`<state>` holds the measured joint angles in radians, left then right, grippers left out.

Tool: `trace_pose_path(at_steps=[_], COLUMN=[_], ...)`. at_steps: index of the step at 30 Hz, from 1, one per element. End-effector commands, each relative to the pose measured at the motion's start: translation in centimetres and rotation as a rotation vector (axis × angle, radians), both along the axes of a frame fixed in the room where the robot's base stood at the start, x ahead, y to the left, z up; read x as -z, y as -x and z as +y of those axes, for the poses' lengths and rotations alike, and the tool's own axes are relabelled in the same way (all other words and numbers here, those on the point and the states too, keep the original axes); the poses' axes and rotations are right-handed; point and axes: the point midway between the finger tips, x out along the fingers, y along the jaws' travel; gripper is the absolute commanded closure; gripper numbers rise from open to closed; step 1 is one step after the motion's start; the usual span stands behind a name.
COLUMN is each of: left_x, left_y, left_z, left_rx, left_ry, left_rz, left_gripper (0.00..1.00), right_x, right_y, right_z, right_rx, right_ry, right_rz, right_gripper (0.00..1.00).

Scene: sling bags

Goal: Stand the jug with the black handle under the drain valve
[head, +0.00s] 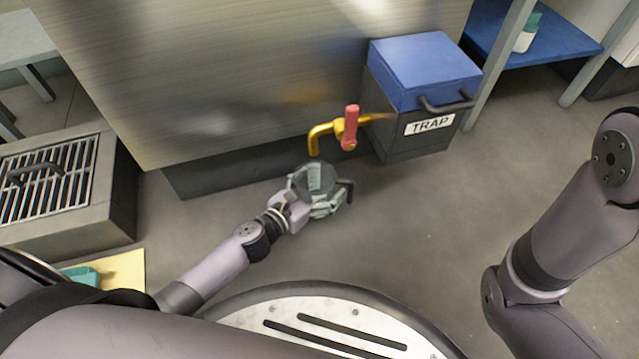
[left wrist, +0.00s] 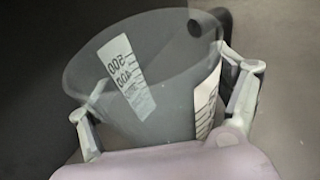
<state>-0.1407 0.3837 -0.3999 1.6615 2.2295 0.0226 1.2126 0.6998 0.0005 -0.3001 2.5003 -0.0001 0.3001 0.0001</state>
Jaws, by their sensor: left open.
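The jug (head: 314,180) is clear grey with a white measuring scale. It is near the floor just below the drain valve (head: 335,132), a yellow pipe with a red lever and a downturned spout. I cannot tell whether the jug is exactly under the spout. Its black handle (head: 348,189) points right. My left gripper (head: 324,204) is open, with its fingers on either side of the jug. The left wrist view shows the jug (left wrist: 140,85) between the open fingers (left wrist: 165,105), its scale facing the camera. My right arm shows at the right, but its gripper is out of view.
A box labelled TRAP (head: 415,130) with a blue lid stands right of the valve. A steel cabinet (head: 240,80) rises behind. A floor drain grate (head: 50,180) and a yellow mat (head: 125,268) are at left. The floor right of the jug is clear.

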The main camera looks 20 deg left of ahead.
Motion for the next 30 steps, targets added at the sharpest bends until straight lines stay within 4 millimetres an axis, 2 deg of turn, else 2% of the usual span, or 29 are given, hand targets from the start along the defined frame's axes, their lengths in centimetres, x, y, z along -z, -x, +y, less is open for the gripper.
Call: trace_pose_path(at_steps=[14,22,30], left_x=[-0.4,-1.3,-2.2], left_y=[0.1,4.5,8.9], left_z=[0.1,1.8,3.6], left_rx=[0.000,-0.002,0.000], left_ry=[0.000,0.002,0.001], left_rz=[0.001,0.006,0.004], left_gripper=[0.09,0.09,0.09], right_x=[0.0,-1.0,-1.0], right_y=[0.0,0.0,0.0], right_z=[0.0,0.0,0.0], right_rx=[0.000,0.000,0.000], right_ry=[0.000,0.000,0.000], right_rz=[0.000,0.000,0.000], right_gripper=[0.60,0.60,0.60])
